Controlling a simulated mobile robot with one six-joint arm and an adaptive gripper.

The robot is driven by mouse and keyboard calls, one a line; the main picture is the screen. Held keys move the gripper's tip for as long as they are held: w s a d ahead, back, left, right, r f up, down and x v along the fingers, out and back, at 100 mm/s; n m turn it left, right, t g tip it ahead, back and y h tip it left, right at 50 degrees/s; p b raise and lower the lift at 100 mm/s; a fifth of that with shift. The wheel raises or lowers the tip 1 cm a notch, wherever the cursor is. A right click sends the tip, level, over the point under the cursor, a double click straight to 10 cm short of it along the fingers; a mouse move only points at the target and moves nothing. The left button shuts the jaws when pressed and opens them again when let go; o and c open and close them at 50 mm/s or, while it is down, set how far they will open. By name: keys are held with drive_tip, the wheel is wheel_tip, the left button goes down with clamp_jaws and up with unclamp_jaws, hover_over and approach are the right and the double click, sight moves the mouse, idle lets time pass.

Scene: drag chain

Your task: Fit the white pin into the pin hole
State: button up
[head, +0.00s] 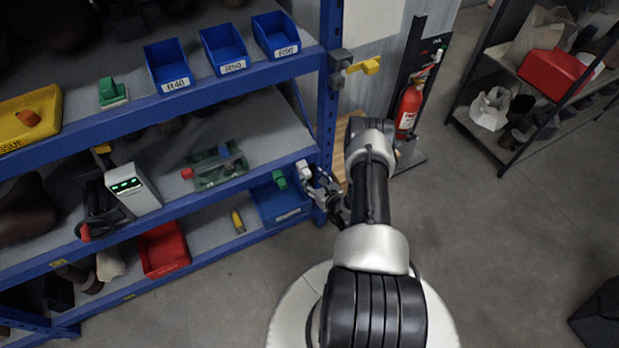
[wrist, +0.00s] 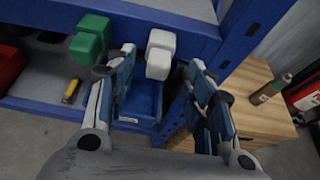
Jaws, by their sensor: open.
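The white pin (head: 303,169) is at the right front edge of the middle shelf, beside the blue post. In the wrist view the white pin (wrist: 161,47) is a blocky, rounded white piece. It appears between and ahead of my fingertips. My gripper (head: 320,185) is open around the line to it, with no clear contact visible. The wrist view shows my gripper (wrist: 160,65) with one finger on each side. The green pin (wrist: 89,38) stands left of the white one; it also shows in the head view (head: 279,179). I cannot make out the pin hole.
A blue bin (head: 282,202) sits on the shelf below the pins. The blue shelf post (head: 328,100) is close to my gripper. A wooden cabinet (wrist: 258,118) stands to the right. A clear green-edged tray (head: 218,167) lies on the shelf further left.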

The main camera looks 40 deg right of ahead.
sight(308, 173)
drive_tip(key=shift+b+x, duration=0.35)
drive_tip(key=shift+x, duration=1.55)
drive_tip(key=shift+c, duration=0.3)
clamp_jaws()
